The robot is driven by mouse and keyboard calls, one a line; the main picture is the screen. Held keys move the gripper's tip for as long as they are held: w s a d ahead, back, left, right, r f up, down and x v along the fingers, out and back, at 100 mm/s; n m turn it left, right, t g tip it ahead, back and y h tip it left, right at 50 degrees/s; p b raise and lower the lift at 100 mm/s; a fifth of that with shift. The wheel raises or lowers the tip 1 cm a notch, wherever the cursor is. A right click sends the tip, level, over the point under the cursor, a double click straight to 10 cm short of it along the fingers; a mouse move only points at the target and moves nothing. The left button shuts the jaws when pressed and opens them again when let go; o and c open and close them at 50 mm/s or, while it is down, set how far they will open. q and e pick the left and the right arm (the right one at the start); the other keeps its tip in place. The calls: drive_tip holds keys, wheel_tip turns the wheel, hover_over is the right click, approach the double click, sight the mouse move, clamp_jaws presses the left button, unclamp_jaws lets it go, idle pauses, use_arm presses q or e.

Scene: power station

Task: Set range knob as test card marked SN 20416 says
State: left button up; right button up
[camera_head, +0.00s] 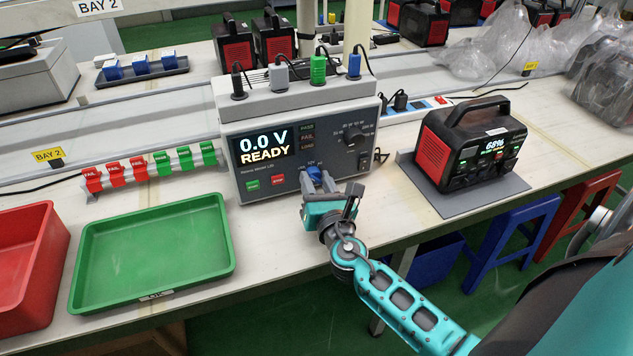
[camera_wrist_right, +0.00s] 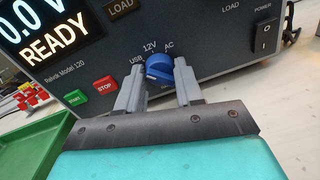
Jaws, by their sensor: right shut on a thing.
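The tester (camera_head: 305,130) stands on the bench, its display reading 0.0 V READY. A blue knob (camera_head: 314,173) is low on its front panel. It also shows in the right wrist view (camera_wrist_right: 158,68), with the marks USB, 12V and AC around its top. My right gripper (camera_head: 313,181) is shut on this knob, one grey finger on each side. Which mark the knob points to, I cannot tell for sure. No test card marked SN 20416 can be made out. My left gripper is not in view.
A black knob (camera_head: 354,134) and a power switch (camera_wrist_right: 265,37) are on the panel's right; START and STOP buttons (camera_wrist_right: 104,86) are left of the gripper. A green tray (camera_head: 155,250) and red bin (camera_head: 30,265) lie left.

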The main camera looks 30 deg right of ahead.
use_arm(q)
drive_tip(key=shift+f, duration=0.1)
use_arm(e)
drive_tip(key=shift+m, duration=0.3)
drive_tip(key=m+b, duration=0.1)
drive_tip(key=m, duration=0.1)
drive_tip(key=shift+m, duration=1.6)
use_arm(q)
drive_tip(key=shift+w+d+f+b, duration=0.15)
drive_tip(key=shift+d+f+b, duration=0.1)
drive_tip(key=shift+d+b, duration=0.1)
use_arm(e)
drive_tip(key=shift+r+m, duration=0.1)
drive_tip(key=shift+m, duration=1.2)
drive_tip(key=o, duration=1)
drive_tip(key=shift+s, duration=0.15)
